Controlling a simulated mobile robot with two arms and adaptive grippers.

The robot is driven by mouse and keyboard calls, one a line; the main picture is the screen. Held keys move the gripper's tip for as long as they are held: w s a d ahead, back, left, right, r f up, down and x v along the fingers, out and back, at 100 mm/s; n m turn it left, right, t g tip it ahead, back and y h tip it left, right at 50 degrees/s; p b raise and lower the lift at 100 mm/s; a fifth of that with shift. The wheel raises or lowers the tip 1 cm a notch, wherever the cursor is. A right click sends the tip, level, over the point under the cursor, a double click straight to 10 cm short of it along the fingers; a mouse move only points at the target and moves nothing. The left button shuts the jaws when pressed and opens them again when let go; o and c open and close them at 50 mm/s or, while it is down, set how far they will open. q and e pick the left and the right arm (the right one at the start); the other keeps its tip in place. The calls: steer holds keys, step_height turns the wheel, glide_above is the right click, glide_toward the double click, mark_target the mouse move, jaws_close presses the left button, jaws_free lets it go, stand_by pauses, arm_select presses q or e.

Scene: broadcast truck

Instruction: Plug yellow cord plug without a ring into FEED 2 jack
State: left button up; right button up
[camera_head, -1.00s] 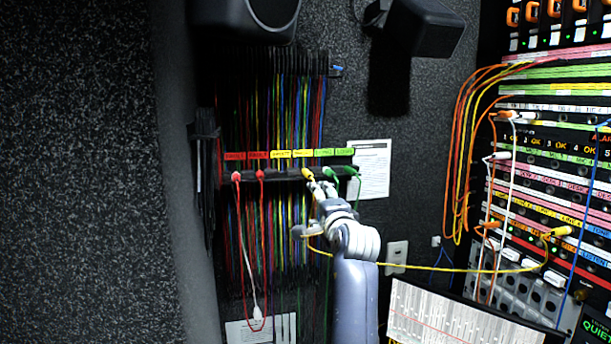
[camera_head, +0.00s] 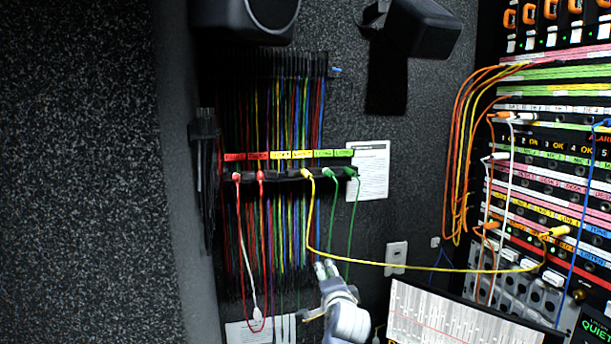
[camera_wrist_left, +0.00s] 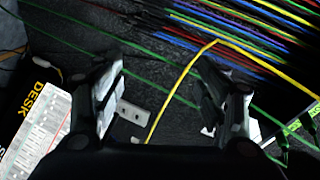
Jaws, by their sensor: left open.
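A yellow cord (camera_head: 400,265) runs from a yellow plug (camera_head: 307,173) at the dark cord holder on the wall to another yellow plug (camera_head: 558,232) at the patch panel on the right. I cannot make out a ring on either plug. My left gripper (camera_head: 326,269) is below the holder, apart from that plug. In the left wrist view its two fingers (camera_wrist_left: 160,85) are spread with nothing held, and the yellow cord (camera_wrist_left: 182,80) passes through the view between and beyond them. The FEED 2 label is too small to read. My right gripper is not in view.
The cord holder (camera_head: 285,175) also carries red plugs (camera_head: 237,177) and green plugs (camera_head: 331,173) with hanging cords. The patch panel (camera_head: 555,190) holds orange, white and blue cords. A wall switch plate (camera_head: 396,254) and a printed sheet (camera_head: 440,318) are near my arm.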

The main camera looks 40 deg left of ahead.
arm_select(q)
step_height(320, 180, down, 6)
steer(key=s+d+h, duration=0.1)
steer(key=shift+s, duration=0.2)
steer(key=shift+d+f, duration=0.1)
stand_by(0.4)
